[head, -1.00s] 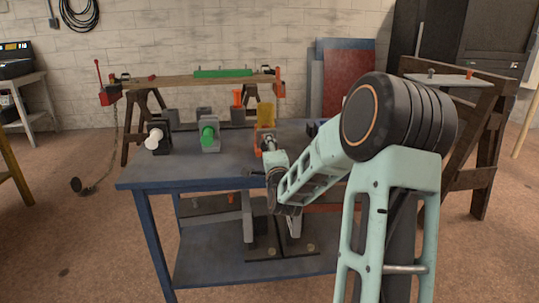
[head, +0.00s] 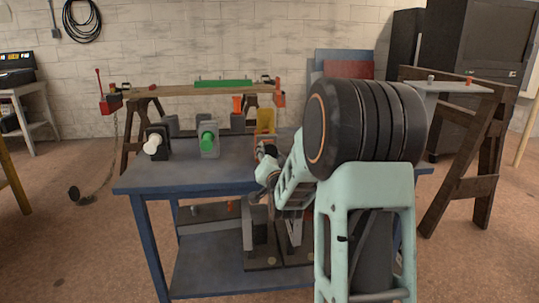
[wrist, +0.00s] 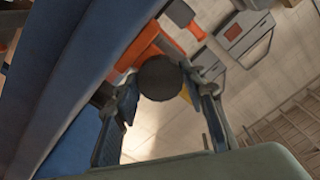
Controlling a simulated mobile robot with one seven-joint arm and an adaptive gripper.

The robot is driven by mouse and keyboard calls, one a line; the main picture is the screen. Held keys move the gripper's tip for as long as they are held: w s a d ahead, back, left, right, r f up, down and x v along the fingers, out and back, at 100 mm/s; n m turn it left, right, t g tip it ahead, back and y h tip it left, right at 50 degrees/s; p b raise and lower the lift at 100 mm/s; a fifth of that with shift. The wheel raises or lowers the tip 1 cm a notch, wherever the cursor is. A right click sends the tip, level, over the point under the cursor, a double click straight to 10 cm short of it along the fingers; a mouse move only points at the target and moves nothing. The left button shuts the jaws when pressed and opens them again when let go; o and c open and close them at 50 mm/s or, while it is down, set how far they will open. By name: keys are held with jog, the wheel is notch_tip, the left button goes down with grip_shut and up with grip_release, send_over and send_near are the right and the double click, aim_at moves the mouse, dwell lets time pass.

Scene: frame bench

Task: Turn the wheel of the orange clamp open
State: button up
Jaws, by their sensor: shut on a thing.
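The orange clamp (wrist: 160,42) shows in the wrist view, tilted in the picture, with a dark round wheel (wrist: 160,78) facing the camera. My gripper (wrist: 167,82) has one finger on each side of this wheel and is shut on it. I cannot tell how far the wheel is turned.
A yellow part (head: 265,120) stands behind my gripper. The bench's front left top is clear.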

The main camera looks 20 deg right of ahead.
jog(key=shift+n, duration=1)
jog(key=o, duration=1.2)
jog(key=shift+c, duration=0.2)
jog(key=shift+s, duration=0.1)
jog(key=v, duration=1.2)
jog(key=shift+r, duration=0.1)
